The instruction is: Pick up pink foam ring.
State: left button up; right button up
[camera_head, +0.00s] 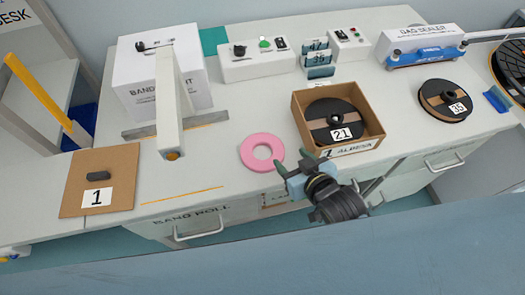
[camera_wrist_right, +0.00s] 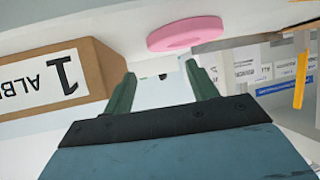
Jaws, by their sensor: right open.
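The pink foam ring (camera_head: 262,152) lies flat on the white table near its front edge, left of the cardboard box. It also shows at the top of the right wrist view (camera_wrist_right: 186,34), beyond my fingertips. My right gripper (camera_head: 295,164) is just right of the ring in the head view, close to the table's front edge. Its two green fingers (camera_wrist_right: 160,78) are apart with nothing between them. The ring is clear of the fingers in the wrist view. My left gripper is not in view.
An open cardboard box (camera_head: 372,140) with a black reel numbered 21 stands right of the ring, close to my right gripper. A reel numbered 35 (camera_head: 445,100) lies farther right. A white machine (camera_head: 160,75) with a projecting arm stands left. Table space left of the ring is clear.

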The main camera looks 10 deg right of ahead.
aim_at(277, 146)
jog(key=b+x, duration=0.1)
jog(key=x, duration=0.7)
jog(key=shift+f, duration=0.3)
jog(key=c, duration=1.1)
